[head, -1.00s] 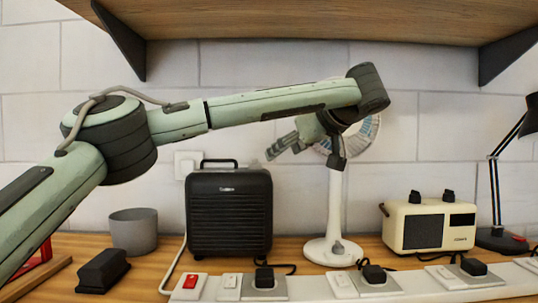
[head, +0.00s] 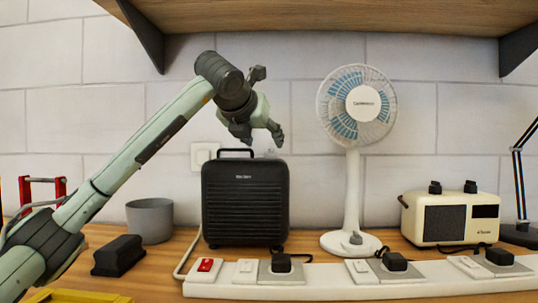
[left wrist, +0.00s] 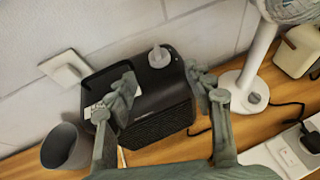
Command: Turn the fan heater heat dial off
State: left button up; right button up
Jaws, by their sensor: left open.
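The fan heater (head: 245,205) is a black ribbed box with a top handle, standing on the wooden bench against the wall. Its heat dial is a pale grey knob (left wrist: 158,57) on the top face, seen in the left wrist view; I cannot read its setting. My left gripper (head: 258,136) is open and points down above the heater, apart from it. In the left wrist view its two fingers (left wrist: 162,82) are spread over the heater top, one on either side of the knob in the picture. My right gripper is not in view.
A white desk fan (head: 352,190) and a cream radio (head: 450,222) stand to the right. A grey pot (head: 150,220) and a black block (head: 118,256) are at left. A white power strip (head: 330,287) runs along the front. A wooden shelf (head: 340,18) hangs above.

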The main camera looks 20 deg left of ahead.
aim_at(269, 150)
pick_arm(q)
jog(key=shift+n, duration=0.3)
jog(key=p+x, duration=0.1)
jog(key=x, duration=0.6)
jog(key=shift+w+a+f+p, duration=0.1)
jog(key=shift+w+a+p, duration=0.05)
jog(key=shift+w+p, duration=0.2)
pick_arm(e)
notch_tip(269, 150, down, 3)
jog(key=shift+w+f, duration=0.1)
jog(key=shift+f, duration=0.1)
pick_arm(q)
jog(key=shift+c, duration=0.5)
